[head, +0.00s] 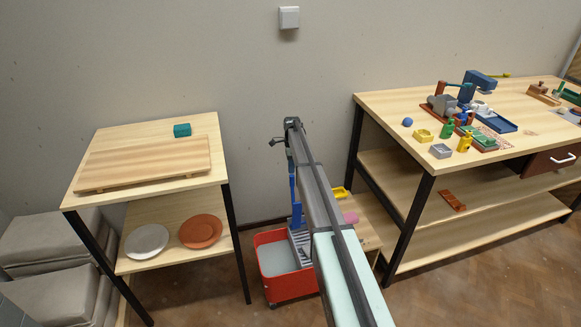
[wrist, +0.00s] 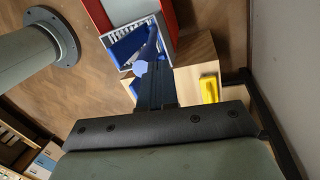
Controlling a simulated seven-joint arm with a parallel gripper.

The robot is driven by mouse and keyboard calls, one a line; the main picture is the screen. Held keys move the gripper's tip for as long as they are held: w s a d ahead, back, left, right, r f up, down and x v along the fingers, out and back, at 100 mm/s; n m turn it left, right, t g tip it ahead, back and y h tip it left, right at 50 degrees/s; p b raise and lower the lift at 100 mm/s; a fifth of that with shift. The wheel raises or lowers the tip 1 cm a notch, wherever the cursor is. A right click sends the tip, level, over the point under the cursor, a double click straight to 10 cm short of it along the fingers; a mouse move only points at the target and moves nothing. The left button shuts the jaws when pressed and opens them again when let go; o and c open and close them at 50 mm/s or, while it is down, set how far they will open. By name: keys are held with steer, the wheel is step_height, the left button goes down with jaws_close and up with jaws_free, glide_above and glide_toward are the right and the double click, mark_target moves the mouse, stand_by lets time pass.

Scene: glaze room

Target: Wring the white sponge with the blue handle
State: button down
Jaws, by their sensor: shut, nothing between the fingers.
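A red bucket (head: 262,240) with greyish water stands on the floor between the two tables. A grey slatted wringer (head: 300,247) sits at its right side, with an upright blue handle (head: 296,200) beside my arm. In the wrist view, the wringer (wrist: 117,38) shows white-grey and blue inside, and the blue handle's pale end (wrist: 140,68) lies just beyond my fingertips. My gripper (wrist: 152,88) is shut and empty, pointing down above the handle; I cannot tell whether it touches it. I cannot make out the white sponge; my arm hides part of the wringer.
A low wooden stand (head: 366,232) with a yellow item (head: 341,192) and a pink item (head: 350,217) is right of the bucket. A small table (head: 104,140) stands left, a larger workbench (head: 385,101) right. The wall is close behind.

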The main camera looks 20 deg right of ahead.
steer(key=shift+s+r+t, duration=0.15)
steer(key=shift+s+t, duration=0.1)
steer(key=shift+s, duration=0.4)
steer(key=shift+s+r+t, duration=0.1)
steer(key=shift+s+t, duration=0.15)
steer(key=shift+s, duration=0.6)
steer(key=s+f+t, duration=0.3)
steer(key=s+t, duration=0.2)
steer(key=s, duration=0.8)
steer(key=s+f+t, duration=0.4)
steer(key=s, duration=0.9)
steer(key=s+f, duration=0.8)
steer(key=f, duration=0.4)
steer(key=shift+s+f, duration=0.25)
steer(key=shift+f, duration=0.15)
